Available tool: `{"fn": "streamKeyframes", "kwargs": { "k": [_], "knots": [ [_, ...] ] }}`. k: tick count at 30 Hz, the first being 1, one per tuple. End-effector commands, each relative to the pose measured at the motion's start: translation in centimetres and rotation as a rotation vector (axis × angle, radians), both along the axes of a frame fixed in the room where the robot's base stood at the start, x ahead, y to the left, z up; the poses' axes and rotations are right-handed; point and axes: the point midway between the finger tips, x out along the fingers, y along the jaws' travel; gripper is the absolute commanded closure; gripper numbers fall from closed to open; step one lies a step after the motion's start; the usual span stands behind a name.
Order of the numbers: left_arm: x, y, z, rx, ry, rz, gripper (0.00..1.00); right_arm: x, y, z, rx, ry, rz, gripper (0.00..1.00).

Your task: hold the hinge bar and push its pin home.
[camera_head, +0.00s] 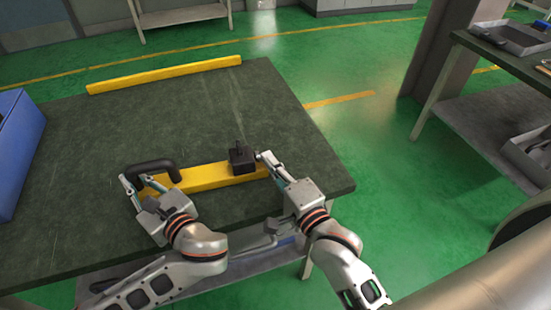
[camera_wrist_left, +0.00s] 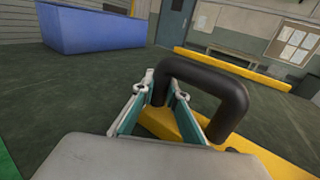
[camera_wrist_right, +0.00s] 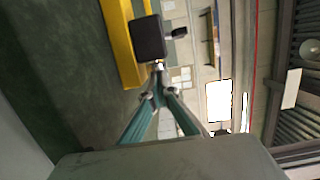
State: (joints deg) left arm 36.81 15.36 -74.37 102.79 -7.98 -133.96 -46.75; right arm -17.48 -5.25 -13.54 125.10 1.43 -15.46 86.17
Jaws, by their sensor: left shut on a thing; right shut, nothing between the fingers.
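The yellow hinge bar (camera_head: 205,178) lies along the front of the dark table. A black handle (camera_head: 154,167) arches over its left end, and a black block (camera_head: 242,161) sits near its right end. A short dark pin (camera_wrist_right: 178,33) sticks out of the block's top. My left gripper (camera_head: 136,181) is shut on the handle's left leg, as the left wrist view (camera_wrist_left: 163,92) shows. My right gripper (camera_head: 264,157) is shut and empty, its fingertips (camera_wrist_right: 158,68) at the block's right side; I cannot tell whether they touch it.
A yellow strip (camera_head: 165,74) runs along the table's back edge. A blue bin (camera_head: 18,150) stands at the table's left. The middle of the tabletop (camera_head: 150,120) is clear. Another table with trays (camera_head: 510,38) stands at the far right, across green floor.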

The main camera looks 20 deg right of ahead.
Motion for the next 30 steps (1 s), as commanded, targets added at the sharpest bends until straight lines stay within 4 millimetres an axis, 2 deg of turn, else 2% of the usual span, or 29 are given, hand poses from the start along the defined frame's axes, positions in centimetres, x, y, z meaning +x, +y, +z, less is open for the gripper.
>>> {"fn": "streamKeyframes", "kwargs": {
  "k": [11,14,20,21,30],
  "knots": [
    [-0.1,-0.3,0.0,-0.004,0.000,-0.006,1.00,-0.1,0.2,0.0,0.003,0.001,0.006,1.00],
    [-0.1,-0.3,0.0,-0.004,0.000,-0.007,1.00,-0.1,-0.6,0.0,0.002,0.000,0.005,1.00],
    [0.0,-0.2,0.0,-0.004,0.000,-0.005,1.00,-0.4,-4.3,0.0,-0.004,0.000,0.003,1.00],
    [0.0,-0.2,0.0,-0.004,0.000,-0.005,1.00,-1.5,-4.1,-0.2,0.001,0.005,0.003,1.00],
    [0.0,-0.1,0.0,-0.002,0.000,-0.003,1.00,-6.9,-5.1,-0.2,-0.001,0.004,0.001,1.00]
  ]
}}
